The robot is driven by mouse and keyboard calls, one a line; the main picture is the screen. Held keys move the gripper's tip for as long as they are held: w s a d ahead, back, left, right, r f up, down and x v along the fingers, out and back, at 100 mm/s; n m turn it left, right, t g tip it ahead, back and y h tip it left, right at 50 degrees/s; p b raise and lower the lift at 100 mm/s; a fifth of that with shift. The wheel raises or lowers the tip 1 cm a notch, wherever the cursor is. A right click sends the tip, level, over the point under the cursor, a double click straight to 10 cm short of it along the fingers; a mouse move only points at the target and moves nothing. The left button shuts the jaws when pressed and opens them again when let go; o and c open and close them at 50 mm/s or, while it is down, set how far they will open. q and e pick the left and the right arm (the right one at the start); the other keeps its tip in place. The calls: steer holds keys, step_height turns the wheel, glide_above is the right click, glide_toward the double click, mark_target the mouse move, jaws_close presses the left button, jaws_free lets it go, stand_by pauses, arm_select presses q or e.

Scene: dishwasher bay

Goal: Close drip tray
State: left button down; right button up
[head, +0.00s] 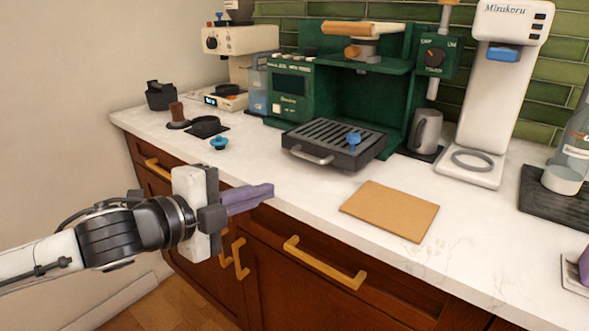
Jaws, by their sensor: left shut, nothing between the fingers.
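The drip tray (334,143) is a dark grey slatted tray with a light handle (311,155) on its front. It sticks out toward me from the base of the green espresso machine (352,100). A small blue-topped item (354,141) stands at the tray's right side. My left gripper (268,190), with purple fingers, is shut and empty. It is in front of the counter edge, to the left of and nearer than the tray, apart from the handle.
A tan board (390,210) lies on the counter right of the gripper. A blue knob-like item (219,143) and a tamper (177,116) stand left. A white machine (497,90) stands right. Drawer handles (324,263) protrude below. The counter directly before the tray is clear.

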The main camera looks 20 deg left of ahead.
arm_select(q)
step_height(320, 180, up, 3)
steer(key=a+m, duration=0.1)
steer(key=a, duration=0.1)
glide_toward(304, 156)
steer(key=shift+t+y, duration=0.3)
steer(key=shift+t, duration=0.1)
steer(key=x, duration=0.6)
steer(key=shift+d+f, duration=0.3)
steer(key=shift+d, duration=0.05)
arm_select(e)
steer(key=shift+w+f, duration=0.1)
steer(key=shift+w, duration=0.1)
arm_select(q)
steer(key=shift+w, duration=0.1)
